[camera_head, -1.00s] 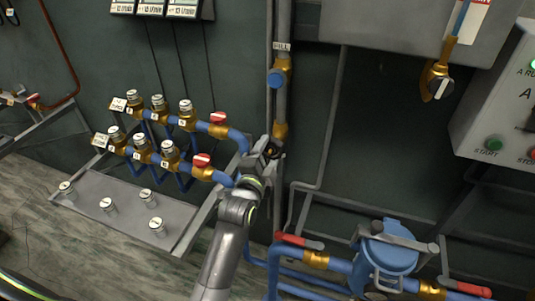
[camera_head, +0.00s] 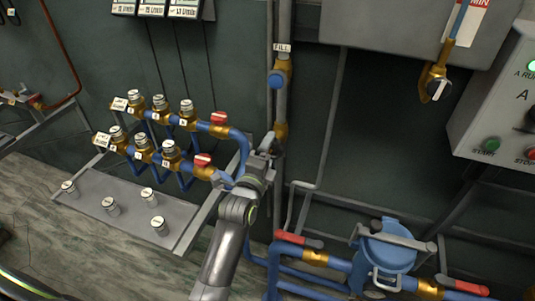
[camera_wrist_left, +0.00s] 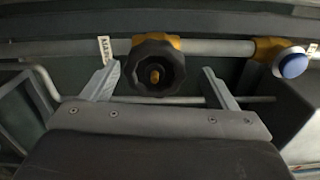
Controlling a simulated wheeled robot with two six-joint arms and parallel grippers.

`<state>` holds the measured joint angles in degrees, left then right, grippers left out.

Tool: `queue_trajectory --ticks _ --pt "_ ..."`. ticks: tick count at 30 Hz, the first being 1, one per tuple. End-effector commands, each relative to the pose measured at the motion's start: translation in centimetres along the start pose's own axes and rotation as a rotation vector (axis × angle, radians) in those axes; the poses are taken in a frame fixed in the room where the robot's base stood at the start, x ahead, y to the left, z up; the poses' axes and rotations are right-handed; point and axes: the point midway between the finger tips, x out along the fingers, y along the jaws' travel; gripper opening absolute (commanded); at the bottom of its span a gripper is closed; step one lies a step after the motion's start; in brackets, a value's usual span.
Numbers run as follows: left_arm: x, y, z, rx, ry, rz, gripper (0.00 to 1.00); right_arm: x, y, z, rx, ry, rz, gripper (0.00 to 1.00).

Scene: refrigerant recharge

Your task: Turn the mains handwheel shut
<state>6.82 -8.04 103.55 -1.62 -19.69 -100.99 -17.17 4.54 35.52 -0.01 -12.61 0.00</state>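The black mains handwheel (camera_wrist_left: 155,66) with a brass-coloured hub shows in the left wrist view, on a brass valve in a grey pipe. A partly hidden MAINS label (camera_wrist_left: 105,49) hangs just left of it. My left gripper (camera_wrist_left: 160,86) is open, one finger on each side of the wheel, with visible gaps to the rim. In the head view my left gripper (camera_head: 266,146) is at the vertical pipe, in front of the lower brass valve (camera_head: 281,131), and mostly hides the wheel. My right gripper is not in view.
The FILL valve with a blue knob (camera_head: 276,80) is higher on the same pipe. Red-handled manifold valves (camera_head: 203,160) stand close left of the left gripper. A blue strainer housing (camera_head: 388,252) and red-levered valves are at lower right.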

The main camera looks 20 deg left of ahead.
Motion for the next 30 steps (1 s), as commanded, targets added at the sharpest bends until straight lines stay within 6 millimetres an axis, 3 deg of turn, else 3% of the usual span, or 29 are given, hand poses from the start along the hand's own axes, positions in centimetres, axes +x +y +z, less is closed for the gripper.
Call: queue_trajectory --ticks 9,15,24,30 --pt "-0.4 0.2 0.0 -0.003 0.001 0.007 0.8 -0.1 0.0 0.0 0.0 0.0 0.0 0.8" --pt "-2.7 0.2 0.0 -0.005 -0.001 0.008 0.8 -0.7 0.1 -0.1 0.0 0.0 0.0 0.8" --pt "-6.2 0.5 0.0 -0.004 -0.001 0.008 0.8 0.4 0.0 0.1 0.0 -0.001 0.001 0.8" --pt "-7.1 0.3 0.0 -0.002 0.0 0.007 0.8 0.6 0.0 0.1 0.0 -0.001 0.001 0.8"
